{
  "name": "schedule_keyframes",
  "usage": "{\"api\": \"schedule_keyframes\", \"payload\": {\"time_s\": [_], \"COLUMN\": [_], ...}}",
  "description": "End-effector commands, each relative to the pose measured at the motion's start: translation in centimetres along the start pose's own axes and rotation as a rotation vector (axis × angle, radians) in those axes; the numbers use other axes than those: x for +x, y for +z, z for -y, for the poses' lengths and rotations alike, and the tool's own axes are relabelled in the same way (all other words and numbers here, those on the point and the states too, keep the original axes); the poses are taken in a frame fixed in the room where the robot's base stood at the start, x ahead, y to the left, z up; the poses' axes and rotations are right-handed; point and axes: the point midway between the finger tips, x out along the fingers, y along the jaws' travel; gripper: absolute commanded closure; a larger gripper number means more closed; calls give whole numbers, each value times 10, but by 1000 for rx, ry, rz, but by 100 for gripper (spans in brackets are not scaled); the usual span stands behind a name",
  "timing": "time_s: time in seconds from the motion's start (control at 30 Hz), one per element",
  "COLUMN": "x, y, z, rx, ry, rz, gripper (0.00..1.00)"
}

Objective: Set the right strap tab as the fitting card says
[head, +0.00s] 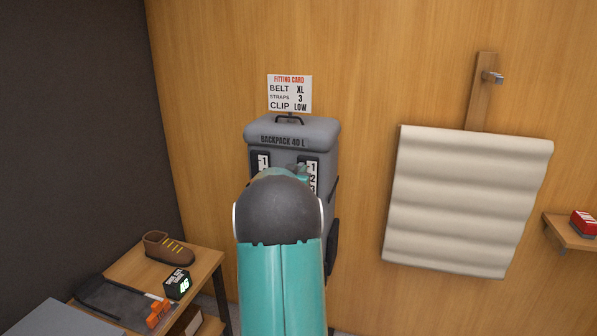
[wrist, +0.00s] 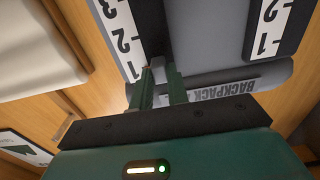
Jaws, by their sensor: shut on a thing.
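The fitting card (head: 290,93) above the grey backpack (head: 293,133) reads BELT XL, STRAPS 3, CLIP LOW. The right strap scale (head: 313,167) shows 1 at the top, then 2, with 3 below partly covered by my arm. It also shows upside down at the left of the wrist view (wrist: 121,38). My gripper (wrist: 162,78) is at the slot beside this scale, near marks 1 and 2. It is shut on the right strap tab, which is mostly hidden between the fingers; its exact mark cannot be read. The left strap scale (head: 263,162) is partly covered.
A low wooden table (head: 203,266) at the lower left holds a brown shoe (head: 167,247), a dark size display (head: 178,284) and an orange item (head: 158,313). A small shelf with a red box (head: 584,224) is farther right.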

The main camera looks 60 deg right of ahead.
Motion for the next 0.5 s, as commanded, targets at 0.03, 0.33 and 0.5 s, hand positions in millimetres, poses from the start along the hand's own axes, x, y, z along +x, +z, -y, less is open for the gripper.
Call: {"api": "schedule_keyframes", "payload": {"time_s": [0.03,0.33,0.5], "x": [0,0,0], "y": [1,56,78], "z": [0,2,1], "rx": [0,-5,-2], "ry": [0,-1,-1], "rz": [0,6,2], "gripper": [100,100,100]}}
